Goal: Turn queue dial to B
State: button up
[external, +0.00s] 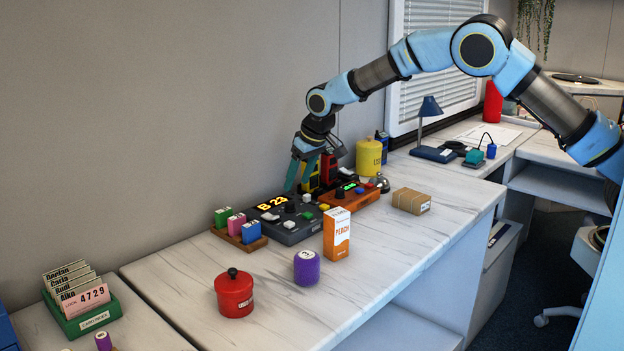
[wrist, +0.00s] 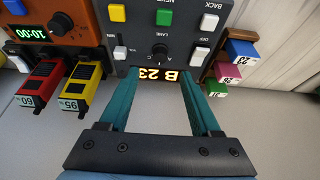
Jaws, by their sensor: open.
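The dark queue console (external: 284,222) stands on the counter by the wall, and its lit display reads "B 23". Its black lane dial (external: 290,207) sits on the sloped top among several buttons. In the wrist view the dial (wrist: 160,48) appears upside down above the display (wrist: 162,76), with small letters around it; I cannot tell which letter it points to. My gripper (external: 298,184) hangs over the back edge of the console. In the wrist view its teal fingers (wrist: 159,76) are open and empty, either side of the display and short of the dial.
An orange console (external: 357,199) with a green display adjoins it at right. Yellow (wrist: 82,86) and red (wrist: 38,84) blocks stand behind that. A rack of coloured blocks (external: 240,233) is at left.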

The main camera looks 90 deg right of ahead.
jog(key=v, duration=0.3)
jog(key=shift+s+a+r, duration=0.1)
jog(key=shift+s+r, duration=0.05)
jog(key=shift+r, duration=0.2)
jog(key=s+a+r+n+y+p, duration=0.15)
jog(key=s+a, duration=0.35)
jog(key=a, duration=0.5)
jog(key=s+a+r+n+y, duration=0.15)
jog(key=s+a, duration=0.35)
jog(key=a, duration=0.5)
jog(key=s+a+f+n, duration=0.1)
jog(key=s+a+n, duration=0.1)
jog(key=s+a, duration=0.6)
jog(key=s+a+f+n+g+p, duration=0.1)
jog(key=s+a+n, duration=0.1)
jog(key=s+a, duration=0.6)
jog(key=s, duration=0.4)
jog(key=shift+s+a+f+n+g, duration=0.2)
jog(key=shift+a+f+n+g, duration=0.1)
jog(key=shift+a+f+n, duration=0.1)
